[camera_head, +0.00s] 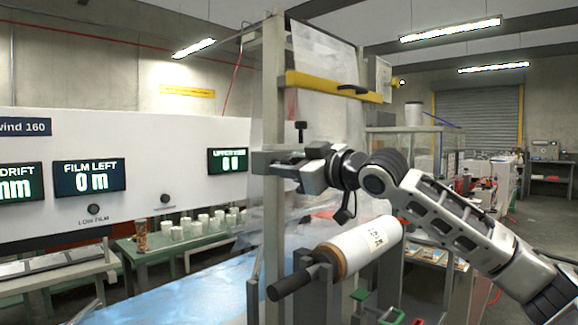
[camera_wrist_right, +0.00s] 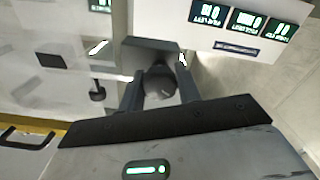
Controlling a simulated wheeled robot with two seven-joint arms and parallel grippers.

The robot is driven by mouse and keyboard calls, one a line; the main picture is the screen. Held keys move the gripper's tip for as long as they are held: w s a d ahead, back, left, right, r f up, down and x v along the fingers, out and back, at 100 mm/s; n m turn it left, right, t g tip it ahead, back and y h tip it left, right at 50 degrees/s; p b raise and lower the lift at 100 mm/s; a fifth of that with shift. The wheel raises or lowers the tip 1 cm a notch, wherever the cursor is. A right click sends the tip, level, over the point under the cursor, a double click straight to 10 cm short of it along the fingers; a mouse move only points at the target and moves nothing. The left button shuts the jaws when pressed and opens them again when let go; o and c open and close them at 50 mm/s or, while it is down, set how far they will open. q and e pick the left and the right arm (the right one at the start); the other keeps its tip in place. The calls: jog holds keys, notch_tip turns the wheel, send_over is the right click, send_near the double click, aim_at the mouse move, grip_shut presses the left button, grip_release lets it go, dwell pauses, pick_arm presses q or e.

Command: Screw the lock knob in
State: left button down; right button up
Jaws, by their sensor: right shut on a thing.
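My right gripper (camera_head: 282,160) is level beside the upright post of the film stand in the head view. In the right wrist view its two fingers (camera_wrist_right: 161,90) are shut on a dark rounded knob (camera_wrist_right: 160,82), which I take to be the lock knob. A grey block (camera_wrist_right: 150,45) lies just beyond the knob. I cannot tell how far the knob sits in it. In the head view the gripper and bracket hide the knob. My left gripper is in neither view.
A black T-shaped knob (camera_head: 301,130) stands just above the gripper. The upright post (camera_head: 273,90) carries a yellow bar (camera_head: 335,87) and clear film. A white roll (camera_head: 365,247) with a dark handle lies below my forearm. A white display panel (camera_head: 130,165) stands at left.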

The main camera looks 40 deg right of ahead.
jog(key=shift+m, duration=0.3)
jog(key=m, duration=0.2)
jog(key=shift+m, duration=0.3)
jog(key=m, duration=0.2)
jog(key=shift+m, duration=0.3)
jog(key=m, duration=0.4)
jog(key=shift+m, duration=1)
